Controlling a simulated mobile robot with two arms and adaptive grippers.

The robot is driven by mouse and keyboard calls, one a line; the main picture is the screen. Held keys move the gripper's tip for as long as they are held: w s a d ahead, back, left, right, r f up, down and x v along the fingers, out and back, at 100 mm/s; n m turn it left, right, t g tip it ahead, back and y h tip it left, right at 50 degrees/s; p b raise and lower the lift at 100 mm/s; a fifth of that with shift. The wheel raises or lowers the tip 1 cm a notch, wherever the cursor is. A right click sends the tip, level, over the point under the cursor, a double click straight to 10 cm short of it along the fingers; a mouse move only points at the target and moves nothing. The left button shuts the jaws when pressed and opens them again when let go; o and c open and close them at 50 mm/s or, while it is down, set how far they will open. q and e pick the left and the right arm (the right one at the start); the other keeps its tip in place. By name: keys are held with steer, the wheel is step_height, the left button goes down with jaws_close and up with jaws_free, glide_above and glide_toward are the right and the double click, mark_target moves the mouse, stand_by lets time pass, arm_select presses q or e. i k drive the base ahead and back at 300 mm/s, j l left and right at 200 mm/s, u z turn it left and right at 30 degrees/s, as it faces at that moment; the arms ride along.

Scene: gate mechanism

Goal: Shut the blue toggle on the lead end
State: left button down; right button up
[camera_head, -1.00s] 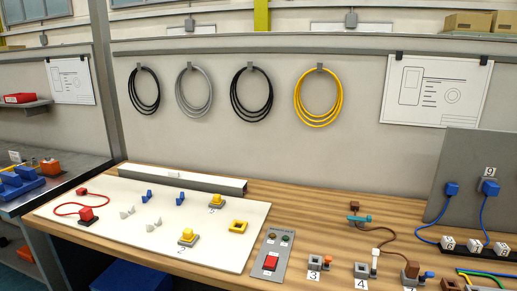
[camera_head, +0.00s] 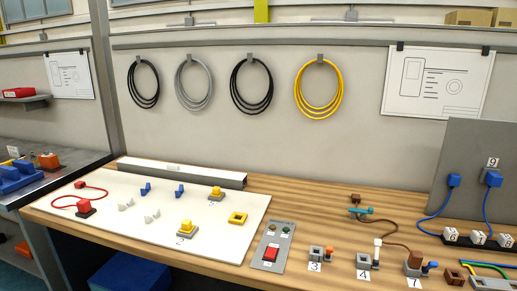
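A small blue toggle (camera_head: 430,267) sticks out on the right side of a grey fixture by the label 7 (camera_head: 414,282), near the bench's front edge. A brown plug end (camera_head: 415,258) sits in or on that fixture; I cannot tell how far it is seated. A brown lead (camera_head: 388,238) runs from it back to the left. A teal lever-like piece (camera_head: 361,211) lies by the lead's far part, near a brown block (camera_head: 355,199). The toggle is too small to tell whether it is open or shut. Neither of my grippers is in view.
Fixtures marked 3 (camera_head: 315,254) and 4 (camera_head: 363,262) stand to the left. A red-button panel (camera_head: 271,253) and a white board (camera_head: 130,218) with small parts lie further left. Blue cables (camera_head: 487,208) and white numbered blocks (camera_head: 478,238) are at the right.

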mark_target(432, 264)
steer(key=z, duration=1.25)
